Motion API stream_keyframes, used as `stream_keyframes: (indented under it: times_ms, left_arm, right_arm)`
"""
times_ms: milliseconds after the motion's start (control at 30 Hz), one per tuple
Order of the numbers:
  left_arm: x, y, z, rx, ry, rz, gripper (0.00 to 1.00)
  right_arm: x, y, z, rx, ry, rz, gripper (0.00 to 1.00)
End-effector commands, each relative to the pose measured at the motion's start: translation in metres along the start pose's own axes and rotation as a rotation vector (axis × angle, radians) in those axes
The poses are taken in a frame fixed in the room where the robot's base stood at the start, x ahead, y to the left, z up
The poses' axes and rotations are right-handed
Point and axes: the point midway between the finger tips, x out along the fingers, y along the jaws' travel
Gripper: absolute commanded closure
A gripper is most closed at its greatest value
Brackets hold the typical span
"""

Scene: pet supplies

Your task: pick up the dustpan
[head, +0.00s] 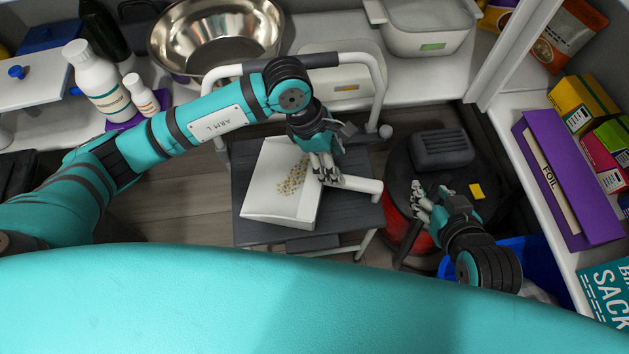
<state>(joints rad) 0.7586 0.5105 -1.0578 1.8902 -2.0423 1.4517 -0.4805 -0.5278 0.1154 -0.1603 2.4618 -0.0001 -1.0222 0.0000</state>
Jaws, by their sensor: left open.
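The white dustpan (262,205) lies on the dark grey top of a step stool or small cart (247,231) in the middle of the head view. A heap of beige pellets (294,177) lies in its pan, and its white handle (362,184) points right. My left gripper (328,178) is open, pointing down over the dustpan where the pan meets the handle. It hides part of that joint, and I cannot tell whether it touches. My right gripper (418,200) is off to the right, apart from the dustpan, over a round black lid; its jaw opening is unclear.
A white rail (377,75) rises behind the stool. A red bin (408,237) with a black lid and a dark grey box (441,148) on it stands right. A steel bowl (215,35), bottles and a white container (427,25) fill the back counter. A purple foil box (566,180) lies on the right shelf.

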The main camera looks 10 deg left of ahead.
Motion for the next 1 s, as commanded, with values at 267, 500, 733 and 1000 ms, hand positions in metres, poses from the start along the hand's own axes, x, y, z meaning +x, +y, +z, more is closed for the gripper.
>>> stream_keyframes:
  times_ms: [267, 500, 733, 1000]
  left_arm:
    - [0.021, 0.0, 0.0, -0.001, -0.001, 0.0, 0.44]
    - [0.05, -0.006, -0.005, -0.001, -0.003, -0.002, 0.44]
    - [0.069, -0.005, -0.005, -0.001, -0.001, 0.0, 0.44]
    - [0.07, -0.005, -0.004, -0.001, -0.001, 0.001, 0.46]
  right_arm:
    - [0.004, -0.003, -0.023, -0.001, 0.12, -0.008, 0.6]
    - [0.003, -0.009, -0.059, -0.002, 0.317, -0.02, 0.6]
    - [-0.004, -0.012, -0.087, -0.001, 0.465, -0.028, 0.6]
    - [-0.005, -0.013, -0.089, -0.001, 0.477, -0.029, 0.6]
